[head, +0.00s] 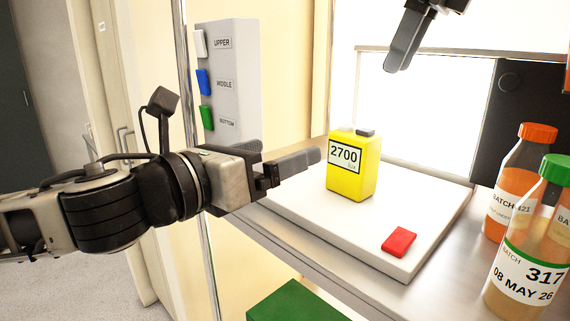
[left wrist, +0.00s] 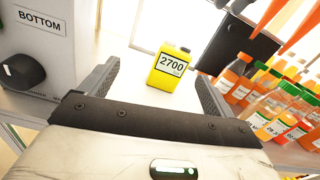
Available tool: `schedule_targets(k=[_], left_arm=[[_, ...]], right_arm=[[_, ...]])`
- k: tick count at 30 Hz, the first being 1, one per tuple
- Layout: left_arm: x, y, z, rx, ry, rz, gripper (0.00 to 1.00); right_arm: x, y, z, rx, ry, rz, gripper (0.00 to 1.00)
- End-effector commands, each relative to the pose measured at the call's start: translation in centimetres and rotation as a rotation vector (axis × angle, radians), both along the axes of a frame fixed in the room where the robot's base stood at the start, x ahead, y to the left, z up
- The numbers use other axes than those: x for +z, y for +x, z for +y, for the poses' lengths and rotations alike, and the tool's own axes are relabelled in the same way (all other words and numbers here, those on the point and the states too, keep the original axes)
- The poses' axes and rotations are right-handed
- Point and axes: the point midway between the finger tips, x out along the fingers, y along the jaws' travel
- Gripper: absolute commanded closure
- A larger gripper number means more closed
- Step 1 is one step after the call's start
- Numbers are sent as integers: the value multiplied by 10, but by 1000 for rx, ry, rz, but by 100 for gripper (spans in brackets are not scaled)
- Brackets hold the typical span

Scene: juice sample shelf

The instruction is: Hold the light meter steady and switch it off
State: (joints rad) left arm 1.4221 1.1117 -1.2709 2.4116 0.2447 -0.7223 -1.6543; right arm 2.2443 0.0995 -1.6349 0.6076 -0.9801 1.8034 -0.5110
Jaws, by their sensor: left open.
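The light meter (head: 352,180) is a yellow box with a display reading 2700 and a dark button (head: 365,132) on top. It stands upright on a white board on the shelf. My left gripper (head: 300,160) is open just left of the meter, its fingers pointing towards it. In the left wrist view the meter (left wrist: 173,70) appears ahead, between and beyond the two open fingers (left wrist: 155,85), apart from them. My right gripper (head: 412,38) shows only in part at the top of the head view, with one dark finger hanging down; its opening cannot be judged.
A red block (head: 399,240) lies on the white board's (head: 310,214) front right corner. Juice bottles (head: 510,180) stand at the right. A grey switch panel (head: 236,75) labelled UPPER, MIDDLE, BOTTOM is behind my left arm. A green box (head: 296,303) is below the shelf.

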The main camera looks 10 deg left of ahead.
Motion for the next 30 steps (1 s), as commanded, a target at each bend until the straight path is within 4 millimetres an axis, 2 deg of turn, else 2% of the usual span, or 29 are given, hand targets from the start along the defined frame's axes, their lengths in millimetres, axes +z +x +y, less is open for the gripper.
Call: schedule_targets(k=[1,3,7,11,30], left_arm=[[-11,-6,-9,-19,42,-18,11],[-20,-12,-18,-36,87,-45,11],[-28,-14,-26,-48,125,-70,11],[-28,-4,-34,-50,128,-74,11],[-27,93,-105,-48,127,-74,11]], right_arm=[[0,0,0,0,0,0,64],[0,0,0,0,0,0,64],[0,0,0,0,0,0,64],[0,0,0,0,0,0,64],[0,0,0,0,0,0,64]])
